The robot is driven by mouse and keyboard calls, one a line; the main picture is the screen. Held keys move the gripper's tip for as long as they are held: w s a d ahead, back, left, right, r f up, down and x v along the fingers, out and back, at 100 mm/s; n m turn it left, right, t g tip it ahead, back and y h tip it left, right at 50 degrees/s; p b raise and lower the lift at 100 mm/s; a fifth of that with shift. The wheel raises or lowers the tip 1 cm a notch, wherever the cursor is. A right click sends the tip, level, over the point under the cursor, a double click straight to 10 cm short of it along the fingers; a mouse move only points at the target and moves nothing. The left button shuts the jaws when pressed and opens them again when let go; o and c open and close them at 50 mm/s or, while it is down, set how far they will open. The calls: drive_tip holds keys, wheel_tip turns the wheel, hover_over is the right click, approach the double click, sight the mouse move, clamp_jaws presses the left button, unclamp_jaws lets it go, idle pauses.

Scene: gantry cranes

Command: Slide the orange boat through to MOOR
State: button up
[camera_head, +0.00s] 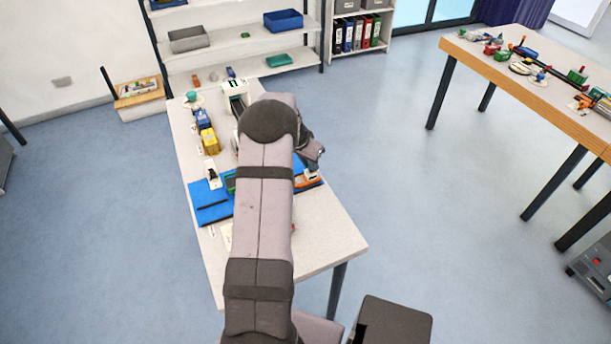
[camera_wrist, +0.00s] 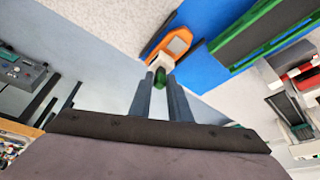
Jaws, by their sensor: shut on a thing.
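The orange boat (camera_wrist: 172,46) lies on the blue board (camera_wrist: 209,70), between short dark strips in the wrist view. A pale block at its near end carries a green knob (camera_wrist: 160,80). My gripper (camera_wrist: 161,76) is shut on this knob, with one finger on each side. In the head view the orange boat (camera_head: 309,181) shows at the right end of the blue board (camera_head: 212,216), and my arm hides the board's middle. I cannot read a MOOR label in either view.
A green-edged dark piece (camera_wrist: 262,33) stands on the board beside the boat in the wrist view. Blue and yellow blocks (camera_head: 208,138) stand along the table's left side. The table's near right part (camera_head: 335,240) is clear.

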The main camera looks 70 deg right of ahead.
drive_tip(key=shift+w+a, duration=0.1)
drive_tip(key=shift+w+a+b, duration=4.1)
drive_tip(key=shift+w+a, duration=1.8)
drive_tip(key=shift+w, duration=0.05)
drive_tip(key=shift+w+a+b, duration=1.5)
drive_tip(key=shift+w+a, duration=3.05)
drive_tip(key=o, duration=0.8)
drive_tip(key=shift+r, duration=0.15)
drive_tip(key=shift+r+p, duration=2.3)
drive_tip(key=shift+r, duration=1.1)
